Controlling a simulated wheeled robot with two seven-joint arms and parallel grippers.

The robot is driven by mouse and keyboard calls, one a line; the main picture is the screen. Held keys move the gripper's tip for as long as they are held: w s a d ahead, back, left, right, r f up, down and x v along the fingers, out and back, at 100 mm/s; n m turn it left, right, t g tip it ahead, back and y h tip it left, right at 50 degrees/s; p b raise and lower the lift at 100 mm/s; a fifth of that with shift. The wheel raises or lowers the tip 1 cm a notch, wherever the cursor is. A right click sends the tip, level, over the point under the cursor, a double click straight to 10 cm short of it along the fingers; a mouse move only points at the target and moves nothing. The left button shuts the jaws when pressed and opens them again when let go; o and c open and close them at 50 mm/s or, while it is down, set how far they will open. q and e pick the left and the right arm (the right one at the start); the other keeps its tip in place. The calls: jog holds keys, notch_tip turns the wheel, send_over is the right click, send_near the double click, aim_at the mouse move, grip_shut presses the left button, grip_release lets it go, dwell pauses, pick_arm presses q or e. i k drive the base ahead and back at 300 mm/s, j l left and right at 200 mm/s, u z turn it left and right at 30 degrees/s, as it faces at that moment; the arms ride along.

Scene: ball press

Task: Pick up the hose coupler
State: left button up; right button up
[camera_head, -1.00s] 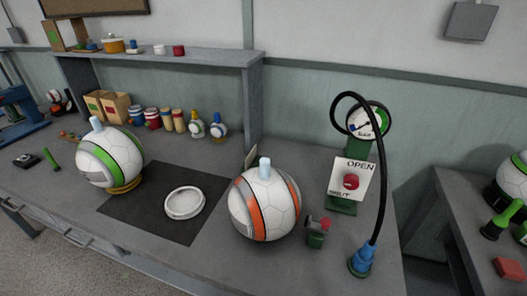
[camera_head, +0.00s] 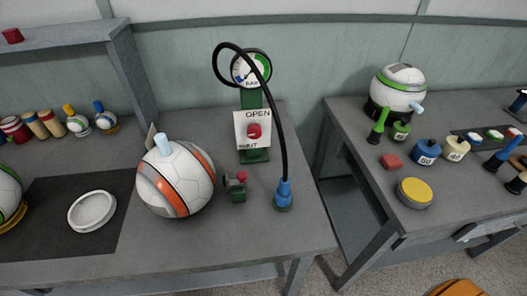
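The hose coupler (camera_head: 284,194) is a blue fitting at the lower end of a black hose (camera_head: 281,120). It stands upright on a small green base near the right edge of the left table. The hose loops up to a round gauge (camera_head: 251,69) on a green stand with a white OPEN sign and a red knob. A small green valve-like piece with a red knob (camera_head: 238,188) sits left of the coupler. Neither of my grippers shows in the view.
A white and orange ball (camera_head: 176,180) with a pale blue plug stands left of the coupler. A white ring dish (camera_head: 92,212) lies on a dark mat (camera_head: 60,238). A gap separates this table from the right table (camera_head: 385,225), which holds another ball (camera_head: 398,90), weights and tools.

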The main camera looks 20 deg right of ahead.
aim_at(283, 193)
jog(key=z, duration=0.85)
